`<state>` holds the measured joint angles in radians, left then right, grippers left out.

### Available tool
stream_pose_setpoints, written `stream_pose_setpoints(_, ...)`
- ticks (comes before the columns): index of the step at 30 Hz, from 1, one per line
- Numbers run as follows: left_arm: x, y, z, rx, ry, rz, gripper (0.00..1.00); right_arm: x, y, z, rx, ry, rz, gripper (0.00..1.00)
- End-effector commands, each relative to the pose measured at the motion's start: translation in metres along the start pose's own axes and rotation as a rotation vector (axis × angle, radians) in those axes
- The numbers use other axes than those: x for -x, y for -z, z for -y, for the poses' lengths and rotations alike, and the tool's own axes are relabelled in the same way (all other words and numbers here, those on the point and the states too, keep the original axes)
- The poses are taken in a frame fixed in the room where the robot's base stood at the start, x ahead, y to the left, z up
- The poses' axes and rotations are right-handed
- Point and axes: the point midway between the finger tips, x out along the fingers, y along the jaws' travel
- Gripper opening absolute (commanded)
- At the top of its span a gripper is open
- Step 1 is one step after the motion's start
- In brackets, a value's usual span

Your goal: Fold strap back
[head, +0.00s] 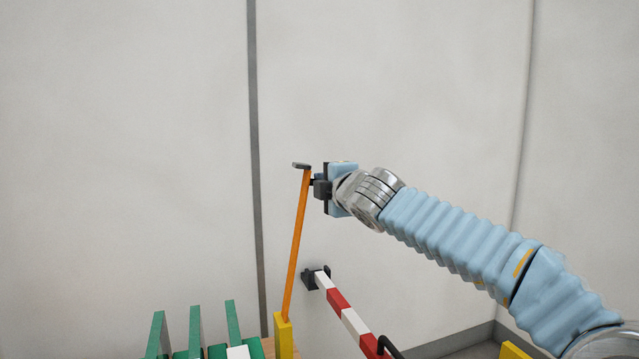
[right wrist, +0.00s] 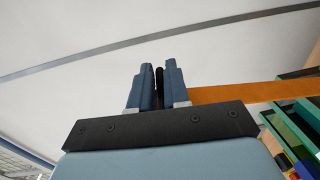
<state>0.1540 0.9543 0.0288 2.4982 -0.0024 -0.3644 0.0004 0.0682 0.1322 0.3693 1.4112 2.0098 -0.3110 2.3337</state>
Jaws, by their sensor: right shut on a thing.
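The orange strap (head: 298,240) stands nearly upright, leaning slightly right, in the middle of the head view. Its lower end meets a yellow post (head: 284,338), and a dark grey piece (head: 301,166) caps its top. My right gripper (head: 316,187) is beside the strap's upper end, coming from the right. In the right wrist view its fingers (right wrist: 159,70) are shut on a narrow black piece (right wrist: 159,88), apparently part of the strap's end. The orange strap (right wrist: 245,93) runs off to the right behind one finger. My left gripper is out of view.
A red and white bar (head: 345,312) slopes from a black bracket (head: 311,279) at the wall toward the lower right, close to the strap. Green upright slats (head: 195,330) stand at lower left. A black curved handle (head: 388,345) is at the bottom. Space above is clear.

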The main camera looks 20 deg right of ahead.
Motion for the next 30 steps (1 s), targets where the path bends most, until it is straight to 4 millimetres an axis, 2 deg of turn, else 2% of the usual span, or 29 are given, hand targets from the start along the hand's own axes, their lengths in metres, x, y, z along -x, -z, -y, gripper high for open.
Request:
stream_pose_setpoints(11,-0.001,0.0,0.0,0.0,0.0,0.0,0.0,-0.002,-0.005,0.006,-0.001,0.012,0.011,0.0)
stream_pose_setpoints(12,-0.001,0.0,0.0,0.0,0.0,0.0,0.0,-0.002,-0.006,0.006,-0.001,0.013,0.012,0.22)
stream_pose_setpoints(15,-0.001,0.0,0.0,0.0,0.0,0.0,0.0,-0.002,-0.005,0.005,-0.001,0.011,0.01,0.37)
stream_pose_setpoints(25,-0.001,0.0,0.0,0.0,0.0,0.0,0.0,0.002,-0.003,0.003,-0.001,0.005,0.006,0.37)
stream_pose_setpoints(30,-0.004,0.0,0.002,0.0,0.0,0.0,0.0,0.026,-0.003,0.003,0.0,0.002,0.006,0.37)
